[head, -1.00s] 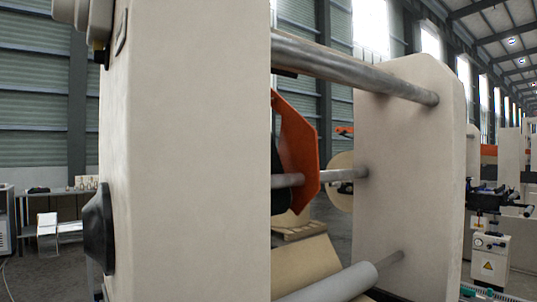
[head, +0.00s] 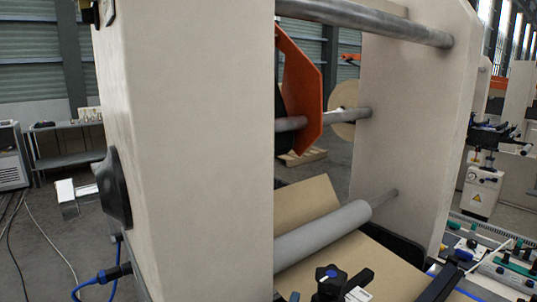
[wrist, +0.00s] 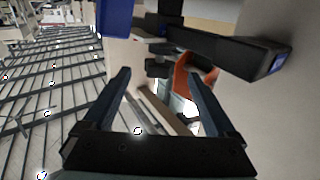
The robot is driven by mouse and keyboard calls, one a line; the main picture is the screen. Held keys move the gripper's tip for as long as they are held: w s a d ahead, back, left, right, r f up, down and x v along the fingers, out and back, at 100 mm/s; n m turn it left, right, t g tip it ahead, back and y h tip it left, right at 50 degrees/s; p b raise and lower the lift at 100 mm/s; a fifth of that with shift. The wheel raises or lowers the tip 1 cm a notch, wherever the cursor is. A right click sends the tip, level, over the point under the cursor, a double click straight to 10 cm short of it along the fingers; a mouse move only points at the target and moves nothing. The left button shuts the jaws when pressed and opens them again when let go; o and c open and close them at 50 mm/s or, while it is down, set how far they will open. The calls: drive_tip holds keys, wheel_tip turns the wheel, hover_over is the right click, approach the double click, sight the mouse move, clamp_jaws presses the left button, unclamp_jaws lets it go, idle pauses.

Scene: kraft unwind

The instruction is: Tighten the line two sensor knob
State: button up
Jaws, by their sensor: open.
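My gripper (wrist: 161,77) shows only in the wrist view. Its two dark fingers are spread apart with nothing between them. A black bracket-like part (wrist: 225,50) with a blue end lies just beyond the fingertips in that view. I cannot tell for sure which part is the line two sensor knob. In the head view, a black device with knob-like parts (head: 330,278) stands at the bottom edge, partly cut off. Another black device (head: 493,135) sits on a white stand at the right.
A large beige frame post (head: 200,150) fills the left middle. A second post (head: 410,130) stands right, joined by metal bars (head: 370,20). A grey roller (head: 320,233) and brown paper (head: 375,262) lie between. A blue cable (head: 100,280) hangs low left. An orange plate (head: 305,90) is behind.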

drive_tip(key=p+v, duration=0.3)
drive_tip(key=v, duration=0.4)
drive_tip(key=a+r+n+t+y+p, duration=0.1)
drive_tip(key=a+r+t+y+p, duration=0.1)
drive_tip(key=r, duration=1.2)
drive_tip(key=w+a+r+n+t+y+p, duration=0.1)
drive_tip(key=r+t, duration=0.4)
drive_tip(key=r, duration=1)
drive_tip(key=shift+a+r+t+y+p, duration=0.3)
drive_tip(key=shift+a+y+p, duration=0.2)
drive_tip(key=shift+a+p, duration=0.25)
drive_tip(key=shift+w, duration=0.1)
